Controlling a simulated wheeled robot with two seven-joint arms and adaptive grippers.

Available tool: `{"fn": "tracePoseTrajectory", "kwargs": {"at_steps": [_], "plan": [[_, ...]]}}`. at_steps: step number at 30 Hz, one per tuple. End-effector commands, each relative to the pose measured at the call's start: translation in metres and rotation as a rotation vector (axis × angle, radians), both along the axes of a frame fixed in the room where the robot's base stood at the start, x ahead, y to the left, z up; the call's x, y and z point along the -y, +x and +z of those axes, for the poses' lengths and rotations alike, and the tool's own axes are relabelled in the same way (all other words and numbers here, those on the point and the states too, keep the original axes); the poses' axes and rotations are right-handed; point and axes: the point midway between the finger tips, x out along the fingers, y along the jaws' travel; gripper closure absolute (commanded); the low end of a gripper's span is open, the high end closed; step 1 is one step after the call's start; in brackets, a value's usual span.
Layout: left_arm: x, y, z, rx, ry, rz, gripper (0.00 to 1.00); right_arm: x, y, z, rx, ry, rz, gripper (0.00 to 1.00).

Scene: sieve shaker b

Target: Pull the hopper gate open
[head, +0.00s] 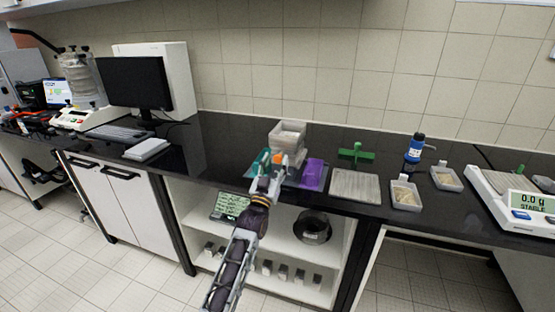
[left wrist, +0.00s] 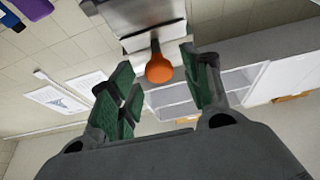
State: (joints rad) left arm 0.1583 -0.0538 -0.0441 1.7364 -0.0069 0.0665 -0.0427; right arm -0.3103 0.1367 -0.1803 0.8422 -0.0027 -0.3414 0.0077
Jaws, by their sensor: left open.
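The hopper (head: 289,137) is a pale grey box-like body at the back of the black bench, in the middle of the head view. In the left wrist view, the gate's orange knob (left wrist: 158,69) sits on a short stem below the grey hopper body (left wrist: 145,20). My left gripper (head: 266,166) is at the hopper's front. Its green-padded fingers (left wrist: 163,78) are open, one on either side of the knob, with visible gaps and no clear contact. The gate plate itself is hard to make out. My right gripper is not in view.
A purple block (head: 313,174) stands just right of the hopper. Further right are a grey board (head: 355,186), a green stand (head: 356,152), trays of grains (head: 405,195), a blue-capped bottle (head: 414,148) and a balance (head: 515,200). A monitor (head: 137,83) stands left. Shelves lie below.

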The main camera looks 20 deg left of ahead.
Motion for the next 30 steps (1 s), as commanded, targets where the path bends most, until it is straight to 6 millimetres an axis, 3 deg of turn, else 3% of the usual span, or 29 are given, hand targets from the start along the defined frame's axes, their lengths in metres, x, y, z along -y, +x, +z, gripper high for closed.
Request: {"fn": "tracePoseTrajectory", "kwargs": {"at_steps": [9,22,30], "plan": [[0.001,0.019,0.008,0.0,0.0,0.0,0.52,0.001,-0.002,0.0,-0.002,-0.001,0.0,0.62],[0.001,0.023,0.009,0.0,0.0,0.0,0.52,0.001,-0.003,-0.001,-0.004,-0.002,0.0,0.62],[0.001,0.023,0.009,0.0,0.0,0.0,0.84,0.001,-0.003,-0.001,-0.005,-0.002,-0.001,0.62]]}}
